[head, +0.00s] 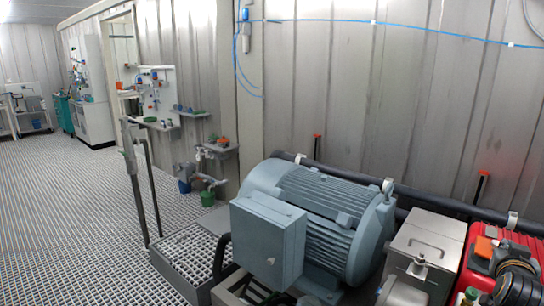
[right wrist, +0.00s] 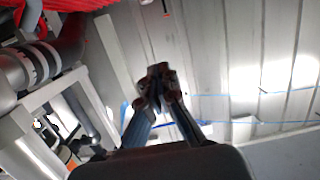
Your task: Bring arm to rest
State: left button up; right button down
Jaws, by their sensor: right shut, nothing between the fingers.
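My right gripper (right wrist: 160,85) shows in the right wrist view, with its two fingers drawn together at the tips. Nothing shows between the fingertips, and the gripper appears clear of any surface. Behind it is a pale ribbed wall (right wrist: 205,60). I cannot make out either gripper clearly in the head view. My left gripper is not seen.
In the head view, a large blue-grey motor (head: 330,220) with a box on its side stands in front. A red machine (head: 525,245) and a grey metal box (head: 425,240) stand at right. Open grated floor (head: 70,210) lies at left.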

jog(key=s+a+f+n+g+y, duration=0.1)
jog(key=s+a+f+n+y, duration=0.1)
jog(key=s+a+f, duration=0.35)
jog(key=s+a+f+n+g+y, duration=0.1)
jog(key=s+a+f+n+y, duration=0.1)
jog(key=a+f, duration=0.55)
jog(key=s+a+f+n+g+y, duration=0.1)
jog(key=s+a+f+n+y, duration=0.25)
jog(key=a+f, duration=0.3)
jog(key=s+a+f+n+g+y, duration=0.1)
jog(key=s+a+f+g, duration=0.25)
jog(key=s+a, duration=0.5)
jog(key=s+a+f+n+g+y, duration=0.15)
jog(key=s+a+f, duration=0.35)
jog(key=s, duration=0.6)
notch_tip(320, 180, down, 26)
jog(key=s+g, duration=0.2)
jog(key=s+d+f+g, duration=0.1)
jog(key=s+d+f, duration=0.2)
jog(key=s+f, duration=1.3)
jog(key=shift+s+f, duration=0.2)
jog(key=shift+s, duration=0.2)
jog(key=shift+s+d, duration=0.1)
